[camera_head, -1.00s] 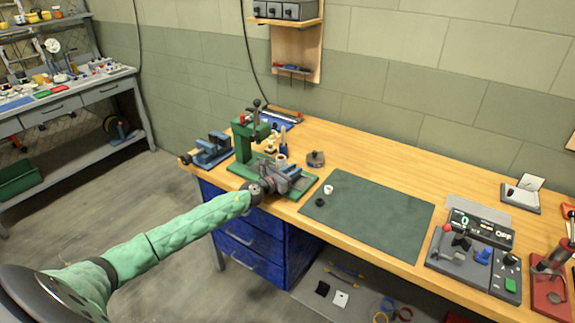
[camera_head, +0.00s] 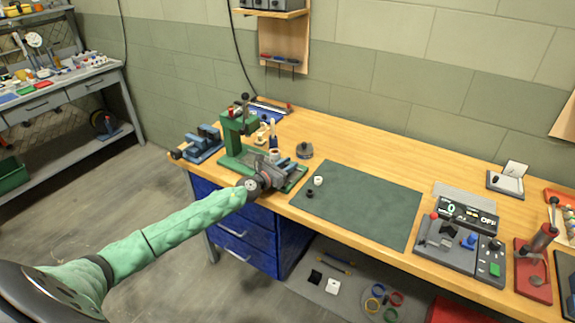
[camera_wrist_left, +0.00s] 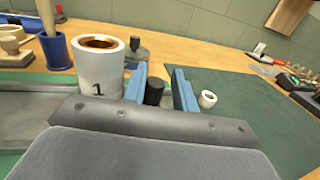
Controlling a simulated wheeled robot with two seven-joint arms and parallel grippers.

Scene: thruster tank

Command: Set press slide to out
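The green press (camera_head: 240,135) stands near the left end of the wooden bench, on a green base (camera_head: 236,163). A white cup marked 1 (camera_wrist_left: 98,72), coppery inside, shows large in the left wrist view, left of my fingers. My left gripper (camera_head: 290,168) is low over the right side of the press base. In the left wrist view its blue fingers (camera_wrist_left: 159,90) are apart. A black knob-like cylinder (camera_wrist_left: 153,92) shows between them, with a gap on the right; I cannot tell whether it belongs to the slide. My wrist hides the front of the base. My right gripper is out of view.
A green mat (camera_head: 365,208) lies right of the press, with a small white ring (camera_head: 318,181) and a small black part (camera_head: 310,193) at its left edge. A blue vise (camera_head: 204,146) stands left of the press. A control panel (camera_head: 460,245) is at the right.

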